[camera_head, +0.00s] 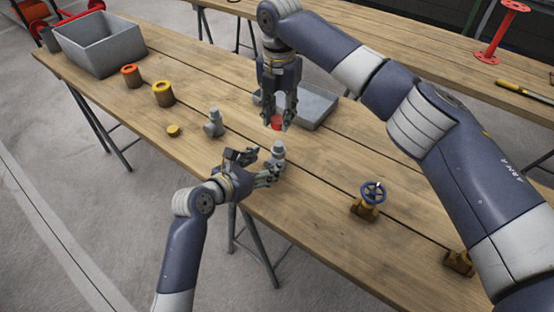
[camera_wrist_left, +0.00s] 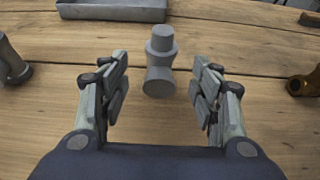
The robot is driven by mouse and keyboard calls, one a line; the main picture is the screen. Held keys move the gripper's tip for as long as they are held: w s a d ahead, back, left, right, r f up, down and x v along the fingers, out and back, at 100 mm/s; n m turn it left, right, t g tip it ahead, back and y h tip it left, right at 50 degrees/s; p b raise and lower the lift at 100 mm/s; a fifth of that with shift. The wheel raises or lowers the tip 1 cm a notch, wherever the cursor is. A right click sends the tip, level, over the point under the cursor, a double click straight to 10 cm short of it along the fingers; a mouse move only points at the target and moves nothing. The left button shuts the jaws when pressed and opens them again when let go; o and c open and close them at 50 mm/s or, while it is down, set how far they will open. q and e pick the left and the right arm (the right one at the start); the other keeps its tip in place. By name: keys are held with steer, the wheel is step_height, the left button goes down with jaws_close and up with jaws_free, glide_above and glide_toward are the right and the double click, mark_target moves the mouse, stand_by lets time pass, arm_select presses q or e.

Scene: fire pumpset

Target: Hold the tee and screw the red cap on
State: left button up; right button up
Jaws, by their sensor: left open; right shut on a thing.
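A grey tee (camera_head: 278,153) stands on the wooden table near its front edge. My left gripper (camera_head: 262,167) is open at the tee. In the left wrist view the tee (camera_wrist_left: 160,62) stands upright just beyond and between the open fingertips (camera_wrist_left: 160,88), with gaps on both sides. My right gripper (camera_head: 277,122) points down and is shut on the red cap (camera_head: 276,121), holding it above and slightly behind the tee. The cap is apart from the tee in the head view and does not show in the left wrist view.
A second grey tee (camera_head: 213,123) and a yellow cap (camera_head: 173,131) stand to the left. A grey tray (camera_head: 318,107) lies behind my right gripper. A valve with a blue wheel (camera_head: 371,195) is at the right. Two collars and a grey bin (camera_head: 103,50) are farther left.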

mark_target(274, 157)
arm_select(q)
steer(key=shift+x, duration=3.45)
steer(key=shift+c, duration=0.6)
jaws_close()
arm_select(e)
steer(key=shift+f, duration=2.5)
